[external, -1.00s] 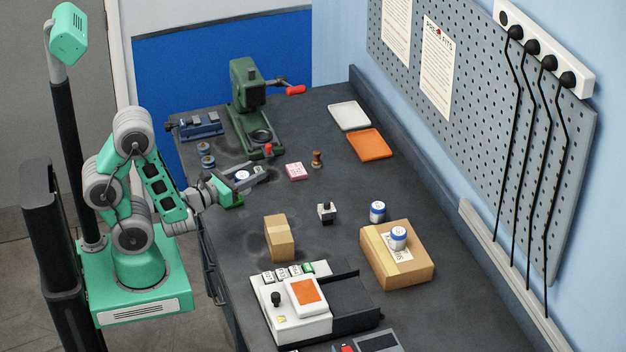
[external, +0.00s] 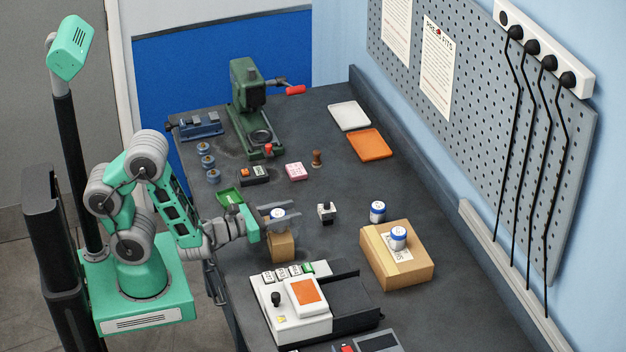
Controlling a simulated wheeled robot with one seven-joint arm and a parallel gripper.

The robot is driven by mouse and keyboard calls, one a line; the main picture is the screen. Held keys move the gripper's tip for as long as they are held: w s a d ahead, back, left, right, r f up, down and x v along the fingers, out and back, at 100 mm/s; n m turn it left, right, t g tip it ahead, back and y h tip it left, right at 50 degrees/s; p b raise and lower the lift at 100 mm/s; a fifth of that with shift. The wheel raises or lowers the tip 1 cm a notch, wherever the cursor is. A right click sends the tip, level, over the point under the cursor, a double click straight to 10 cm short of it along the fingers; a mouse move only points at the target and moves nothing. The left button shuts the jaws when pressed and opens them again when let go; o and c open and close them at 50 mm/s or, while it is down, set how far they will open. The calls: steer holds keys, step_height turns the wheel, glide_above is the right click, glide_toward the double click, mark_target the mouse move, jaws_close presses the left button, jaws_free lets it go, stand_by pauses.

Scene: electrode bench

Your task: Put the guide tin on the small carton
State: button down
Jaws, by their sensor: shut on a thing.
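The guide tin (external: 278,215), white with a blue band, is between the fingers of my gripper (external: 276,212). My gripper is shut on it and stays level over the small carton (external: 281,247). The small carton is a brown upright box near the bench's front edge, its upper part partly hidden by my gripper. I cannot tell whether the tin touches the carton's top. Two similar blue-and-white tins are to the right: one tin (external: 377,211) stands on the bench, another tin (external: 398,238) stands on the large carton (external: 410,273).
A small black-and-white switch block (external: 326,212) stands just right of my gripper. A white control unit (external: 300,322) lies in front of the carton. A green tray (external: 229,196) and a black meter (external: 254,176) lie behind my gripper.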

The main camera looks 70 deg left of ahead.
steer(key=shift+r, duration=0.15)
steer(key=c, duration=0.8)
jaws_free()
steer(key=shift+f, duration=0.2)
steer(key=shift+c, duration=0.2)
steer(key=shift+r, duration=0.1)
